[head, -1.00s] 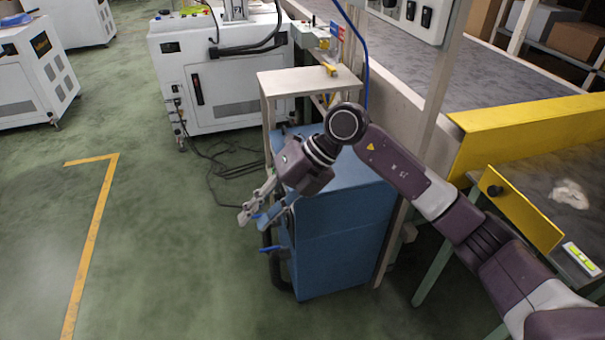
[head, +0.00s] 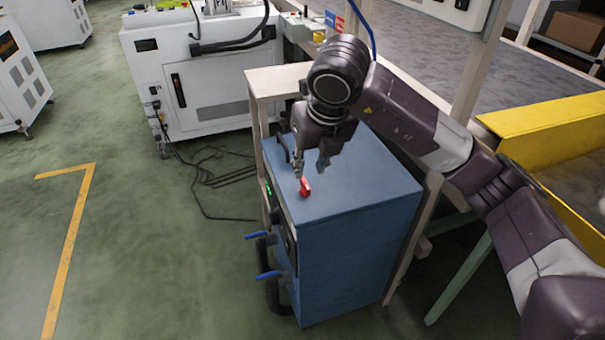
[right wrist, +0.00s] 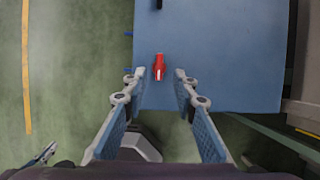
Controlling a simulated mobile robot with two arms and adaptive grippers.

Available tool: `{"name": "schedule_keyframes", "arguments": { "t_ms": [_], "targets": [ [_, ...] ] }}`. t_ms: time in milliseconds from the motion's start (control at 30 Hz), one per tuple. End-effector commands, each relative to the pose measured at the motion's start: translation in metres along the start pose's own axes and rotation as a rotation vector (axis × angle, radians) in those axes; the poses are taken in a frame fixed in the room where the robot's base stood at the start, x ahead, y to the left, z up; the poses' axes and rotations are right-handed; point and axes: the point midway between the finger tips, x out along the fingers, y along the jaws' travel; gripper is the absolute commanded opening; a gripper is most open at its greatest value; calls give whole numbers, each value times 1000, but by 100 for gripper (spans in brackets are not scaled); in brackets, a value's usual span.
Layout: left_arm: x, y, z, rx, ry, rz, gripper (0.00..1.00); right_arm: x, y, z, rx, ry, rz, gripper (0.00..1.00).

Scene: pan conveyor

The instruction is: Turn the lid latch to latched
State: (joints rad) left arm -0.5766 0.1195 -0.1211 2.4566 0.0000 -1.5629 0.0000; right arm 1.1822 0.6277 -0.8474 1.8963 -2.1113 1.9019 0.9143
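The lid latch is a small red knob (head: 305,187) on the top of the blue cabinet (head: 350,190), near its left edge. In the right wrist view the red knob (right wrist: 159,67) shows just beyond and between the fingertips, with a pale mark on its near end. My right gripper (head: 311,170) points down over the cabinet top, close to the knob.
A black handle (head: 283,148) sits on the cabinet top behind the knob. Blue levers (head: 268,275) stick out of the cabinet's left side. A pale wooden frame (head: 275,78) stands behind the cabinet. Open green floor lies to the left.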

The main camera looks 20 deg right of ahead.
Motion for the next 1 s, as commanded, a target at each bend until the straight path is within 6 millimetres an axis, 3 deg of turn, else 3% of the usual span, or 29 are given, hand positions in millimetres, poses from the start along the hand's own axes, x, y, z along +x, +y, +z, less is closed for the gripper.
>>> {"name": "schedule_keyframes", "arguments": {
  "t_ms": [200, 400, 767, 1000],
  "targets": [
    [0, 0, 2, 0, 2, -1, 0, 38, 1, -2, 0, 5, 2, 26],
    [3, 0, 3, 0, 3, -1, 0, 62, 1, -1, 0, 3, 2, 26],
    [4, 0, 3, 0, 3, -1, 0, 68, 1, -1, -2, 2, 3, 26],
    [4, 0, 3, 0, 3, -1, 0, 68, 1, -1, -2, 2, 3, 1]
  ]
}}
